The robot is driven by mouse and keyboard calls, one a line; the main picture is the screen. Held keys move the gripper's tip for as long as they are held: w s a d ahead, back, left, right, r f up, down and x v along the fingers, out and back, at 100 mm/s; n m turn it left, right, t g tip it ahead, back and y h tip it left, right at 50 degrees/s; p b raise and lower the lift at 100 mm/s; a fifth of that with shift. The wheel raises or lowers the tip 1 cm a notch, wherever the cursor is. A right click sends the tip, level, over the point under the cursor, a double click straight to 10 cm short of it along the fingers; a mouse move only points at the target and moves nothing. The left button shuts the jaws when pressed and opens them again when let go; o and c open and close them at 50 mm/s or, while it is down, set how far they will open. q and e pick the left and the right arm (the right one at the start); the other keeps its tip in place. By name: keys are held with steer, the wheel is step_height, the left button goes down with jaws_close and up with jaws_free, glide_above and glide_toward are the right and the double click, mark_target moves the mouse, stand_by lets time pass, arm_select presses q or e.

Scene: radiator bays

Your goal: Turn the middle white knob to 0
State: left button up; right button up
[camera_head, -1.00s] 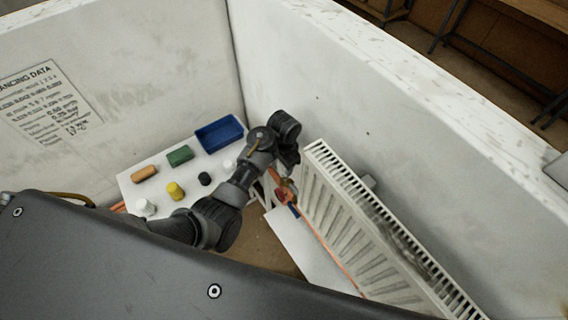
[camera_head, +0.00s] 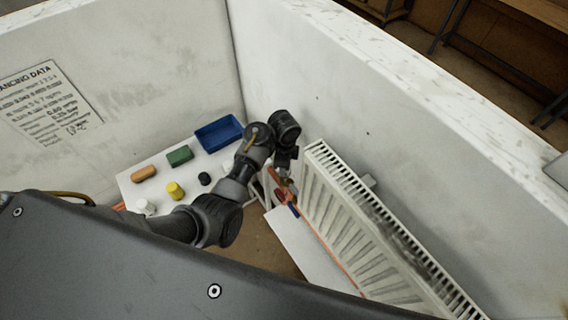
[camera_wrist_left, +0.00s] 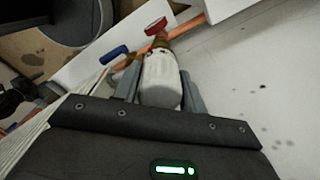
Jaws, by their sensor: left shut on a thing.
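The white knob (camera_wrist_left: 161,80) shows in the left wrist view, on a copper pipe fitting beside the pale wall. My left gripper (camera_wrist_left: 160,84) is shut on it, with one finger on each side. No number or mark on the knob can be read. No other knob on the radiators can be made out clearly. My right gripper is in neither view.
A red handle (camera_wrist_left: 155,26) and a blue handle (camera_wrist_left: 114,54) sit close to the knob. A white board (camera_head: 132,186) left of my arm holds a blue tray (camera_head: 219,132) and several small coloured pieces. Pale walls enclose the bay.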

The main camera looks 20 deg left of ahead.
arm_select(q)
steer(key=shift+m, duration=0.3)
steer(key=o, duration=1)
